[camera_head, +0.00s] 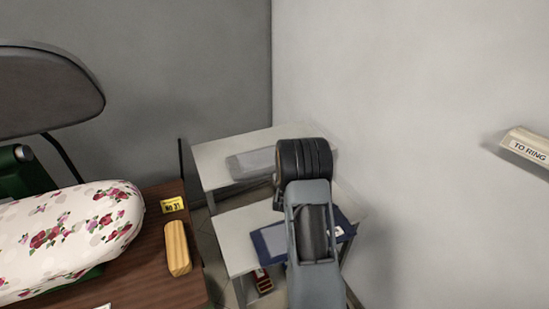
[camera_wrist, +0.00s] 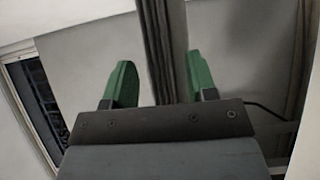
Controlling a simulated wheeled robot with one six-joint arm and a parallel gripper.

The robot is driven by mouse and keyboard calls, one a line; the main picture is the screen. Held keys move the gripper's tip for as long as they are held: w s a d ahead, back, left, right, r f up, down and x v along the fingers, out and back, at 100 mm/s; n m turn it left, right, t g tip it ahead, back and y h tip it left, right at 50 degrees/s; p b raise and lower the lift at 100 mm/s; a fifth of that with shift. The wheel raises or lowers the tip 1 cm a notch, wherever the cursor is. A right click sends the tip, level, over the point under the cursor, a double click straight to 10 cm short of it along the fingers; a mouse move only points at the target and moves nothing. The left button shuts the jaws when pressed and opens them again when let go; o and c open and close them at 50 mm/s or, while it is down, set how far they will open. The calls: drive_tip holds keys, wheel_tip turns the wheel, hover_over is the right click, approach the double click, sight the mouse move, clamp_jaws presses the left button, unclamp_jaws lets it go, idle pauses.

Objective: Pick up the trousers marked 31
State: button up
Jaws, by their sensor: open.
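A yellow tag (camera_head: 172,204) that seems to read "NO 31" is at the back right corner of the brown table, in the head view. I cannot make out any trousers for certain there. A navy folded cloth (camera_head: 268,243) with pale patches lies on the front white table, partly hidden by my arm. A grey folded cloth (camera_head: 250,163) lies on the back white table. My gripper (camera_wrist: 161,84) shows in the wrist view, its green fingers apart with nothing held between them. A dark vertical strip shows behind the fingers. My arm hides the gripper in the head view.
A floral padded board (camera_head: 70,236) covers much of the brown table (camera_head: 160,285). A wooden block (camera_head: 177,248) stands near its right edge. White tables (camera_head: 225,150) stand in the wall corner. A red item (camera_head: 262,281) is low beneath. A sign (camera_head: 528,146) juts out at right.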

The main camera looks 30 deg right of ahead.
drive_tip(key=shift+w+d, duration=0.2)
clamp_jaws()
idle(0.4)
